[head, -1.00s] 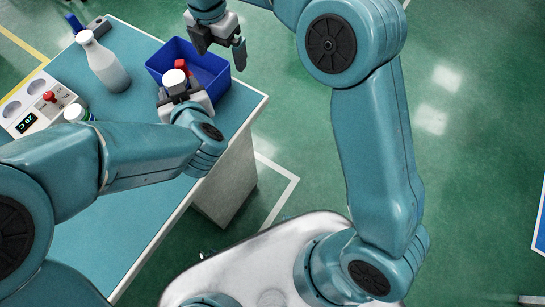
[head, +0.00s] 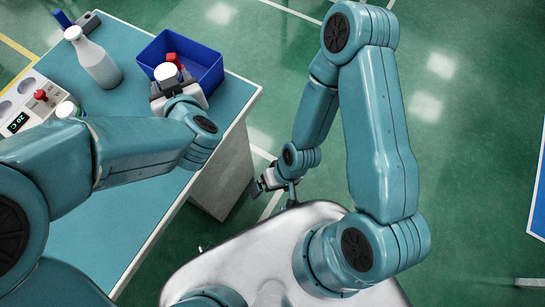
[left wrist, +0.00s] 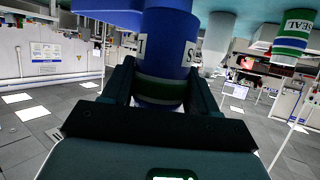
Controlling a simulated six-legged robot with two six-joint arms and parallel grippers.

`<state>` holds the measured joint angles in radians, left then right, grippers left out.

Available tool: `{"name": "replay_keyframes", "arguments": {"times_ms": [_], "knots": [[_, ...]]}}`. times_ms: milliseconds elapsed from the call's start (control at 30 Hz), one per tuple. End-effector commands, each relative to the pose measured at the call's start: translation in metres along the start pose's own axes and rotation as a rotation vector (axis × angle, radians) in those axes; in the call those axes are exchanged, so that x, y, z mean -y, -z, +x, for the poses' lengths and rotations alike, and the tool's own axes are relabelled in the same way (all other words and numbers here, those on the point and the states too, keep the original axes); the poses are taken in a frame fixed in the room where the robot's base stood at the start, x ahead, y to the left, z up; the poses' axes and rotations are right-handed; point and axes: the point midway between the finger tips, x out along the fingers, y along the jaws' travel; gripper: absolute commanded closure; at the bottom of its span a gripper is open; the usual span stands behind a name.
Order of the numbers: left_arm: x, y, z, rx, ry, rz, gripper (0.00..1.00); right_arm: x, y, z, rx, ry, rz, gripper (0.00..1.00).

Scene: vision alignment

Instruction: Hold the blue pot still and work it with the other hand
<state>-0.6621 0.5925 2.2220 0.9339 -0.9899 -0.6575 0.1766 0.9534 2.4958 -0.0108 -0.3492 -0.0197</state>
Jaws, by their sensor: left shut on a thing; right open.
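In the head view a white top (head: 167,73) shows at my left gripper (head: 177,92), in front of the blue bin; the pot's side is hidden there. My left gripper is shut on the pot. My right gripper (head: 267,183) is open and empty, low beside the table's right side, well away from the pot.
A blue open bin (head: 213,76) with a red object (head: 173,58) stands just behind the pot on the teal table (head: 130,60). A white bottle (head: 97,65), a panel with a red knob (head: 40,95) and another pot (head: 67,110) are at left.

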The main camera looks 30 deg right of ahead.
Motion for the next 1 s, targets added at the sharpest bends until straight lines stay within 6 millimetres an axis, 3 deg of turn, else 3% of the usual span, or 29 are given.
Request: {"name": "replay_keyframes", "arguments": {"times_ms": [667, 767, 867, 1000], "knots": [[0.002, 0.005, 0.003, -0.003, -0.003, -0.001, 1.00, 0.000, -0.003, 0.000, -0.001, -0.002, 0.026, 0.00], [0.008, 0.021, 0.012, -0.005, -0.019, 0.003, 1.00, 0.000, -0.003, 0.000, -0.001, -0.002, 0.025, 0.00], [0.026, 0.053, 0.028, -0.009, -0.051, 0.014, 1.00, 0.000, -0.003, -0.001, -0.001, -0.002, 0.025, 0.00], [0.078, 0.102, 0.047, -0.010, -0.116, 0.046, 1.00, 0.001, -0.003, -0.002, -0.001, -0.002, 0.025, 0.00]]}}
